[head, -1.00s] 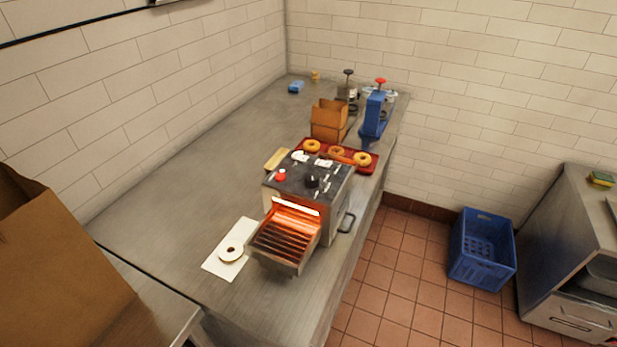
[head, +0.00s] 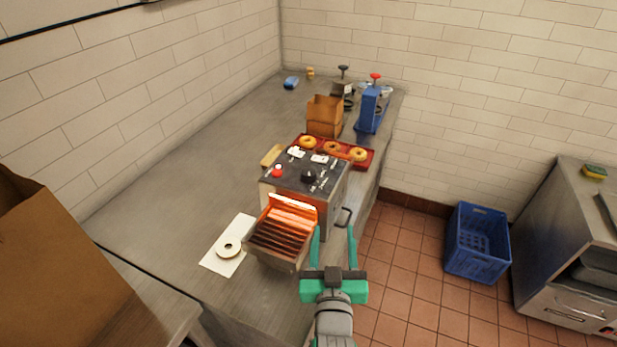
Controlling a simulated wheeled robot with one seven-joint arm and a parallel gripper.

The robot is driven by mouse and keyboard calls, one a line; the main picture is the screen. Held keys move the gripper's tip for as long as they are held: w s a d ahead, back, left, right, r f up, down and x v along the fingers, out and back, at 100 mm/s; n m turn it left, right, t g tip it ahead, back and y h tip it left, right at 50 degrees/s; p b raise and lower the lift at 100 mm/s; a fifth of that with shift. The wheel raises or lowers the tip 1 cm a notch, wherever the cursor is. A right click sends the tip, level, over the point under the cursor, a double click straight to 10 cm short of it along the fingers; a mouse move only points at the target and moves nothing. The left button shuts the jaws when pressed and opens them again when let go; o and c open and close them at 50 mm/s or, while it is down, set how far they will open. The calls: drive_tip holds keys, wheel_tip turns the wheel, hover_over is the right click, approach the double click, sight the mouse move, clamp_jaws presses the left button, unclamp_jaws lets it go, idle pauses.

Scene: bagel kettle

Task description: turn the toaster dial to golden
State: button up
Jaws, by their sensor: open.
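The toaster (head: 330,205) stands on the steel counter, with a dark control panel on top and a glowing orange slatted tray at its front. The black dial (head: 308,177) sits on the panel, with white marks around it; I cannot read its setting. A red button (head: 277,171) is on the panel's left. My gripper (head: 334,232) is green, open and empty. In the picture its fingers point up, just below and right of the dial, overlapping the toaster's front right side. It does not appear to hold the dial.
A red tray (head: 368,167) with bagels lies behind the toaster. A blue crate (head: 478,243) stands on the floor; a paper bag (head: 60,270) is near left.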

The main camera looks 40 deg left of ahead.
drive_tip(key=n+y, duration=0.1)
drive_tip(key=y, duration=0.1)
approach(309, 177)
drive_tip(key=d, duration=0.1)
drive_tip(key=g, duration=0.1)
drive_tip(key=x, duration=1)
drive_tip(key=shift+w+a+r, duration=0.1)
drive_tip(key=shift+a+r, duration=0.25)
drive_tip(key=shift+a, duration=0.05)
drive_tip(key=c, duration=1)
